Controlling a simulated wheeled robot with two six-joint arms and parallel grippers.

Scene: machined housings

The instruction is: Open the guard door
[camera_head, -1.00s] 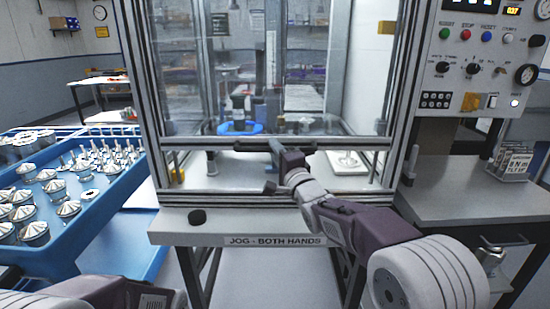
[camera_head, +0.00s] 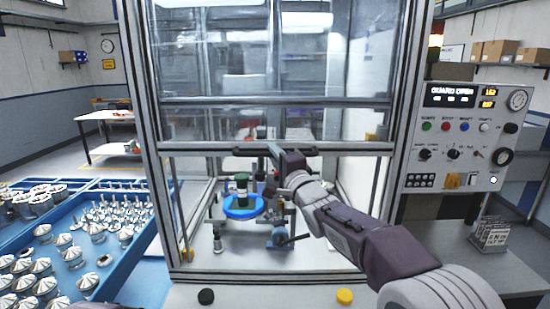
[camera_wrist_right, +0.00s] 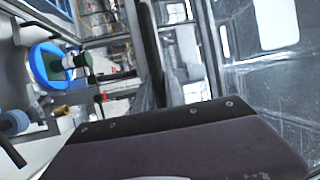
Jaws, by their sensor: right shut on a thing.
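The guard door (camera_head: 350,102) is a clear framed panel in the front of the machine enclosure. Its lower rail, with a black handle bar (camera_head: 245,151), is raised above the sill, leaving an open gap below. My right gripper (camera_head: 277,157) is shut on the handle near the middle of the rail. In the right wrist view the dark handle bar (camera_wrist_right: 150,45) runs up from behind my gripper body, which hides the fingertips. My left gripper is out of view.
Inside the enclosure stand a blue round fixture (camera_head: 240,207) with a green part and a blue-grey clamp (camera_head: 280,236). A black button (camera_head: 206,296) and a yellow button (camera_head: 344,295) sit on the front ledge. The control panel (camera_head: 462,140) at right reads GUARD OPEN.

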